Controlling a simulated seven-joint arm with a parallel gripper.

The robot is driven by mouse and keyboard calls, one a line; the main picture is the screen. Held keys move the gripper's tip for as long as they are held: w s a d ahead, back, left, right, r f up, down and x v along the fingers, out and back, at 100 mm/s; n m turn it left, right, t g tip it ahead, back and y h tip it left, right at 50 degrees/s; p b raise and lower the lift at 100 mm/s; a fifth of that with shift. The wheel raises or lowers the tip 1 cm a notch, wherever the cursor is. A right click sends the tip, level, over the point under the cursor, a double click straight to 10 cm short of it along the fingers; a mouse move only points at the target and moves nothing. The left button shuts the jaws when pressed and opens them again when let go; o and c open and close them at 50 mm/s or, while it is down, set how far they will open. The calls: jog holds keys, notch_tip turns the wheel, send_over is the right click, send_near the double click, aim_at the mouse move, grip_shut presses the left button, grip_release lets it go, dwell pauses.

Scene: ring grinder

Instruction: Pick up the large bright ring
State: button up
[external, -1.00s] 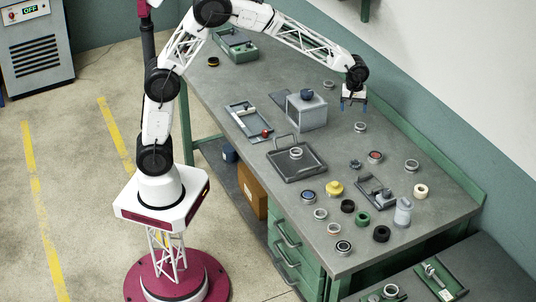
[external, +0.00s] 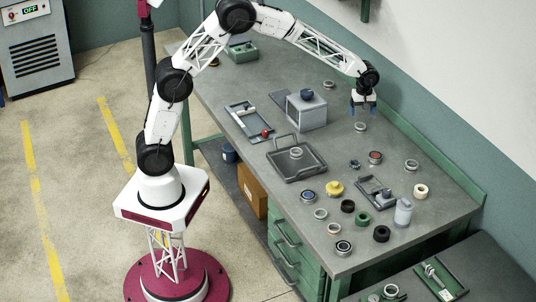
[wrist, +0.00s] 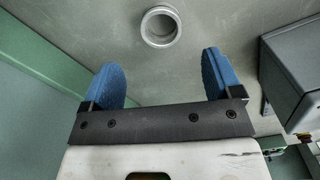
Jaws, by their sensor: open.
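A bright metal ring (external: 360,130) lies on the bench just below my gripper (external: 363,109) in the external view. In the wrist view this ring (wrist: 160,44) lies ahead of the gap between the blue fingertips of my gripper (wrist: 162,66). My gripper is open and empty, above the bench and apart from the ring. Other bright rings lie on the bench, one at the right (external: 411,170) and one at the front (external: 320,219). Another bright ring (external: 296,157) sits on the dark tray. I cannot tell for sure which is largest.
A grey box (external: 306,113) stands left of my gripper; it also shows at the wrist view's right (wrist: 294,70). The dark tray (external: 283,169) has a raised handle.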

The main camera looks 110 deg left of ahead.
aim_at(361, 124)
jog(key=shift+f, duration=1.05)
jog(key=shift+f, duration=0.1)
jog(key=shift+d+f, duration=0.2)
jog(key=shift+f, duration=2.3)
jog(key=shift+c, duration=0.5)
jog(key=c, duration=1)
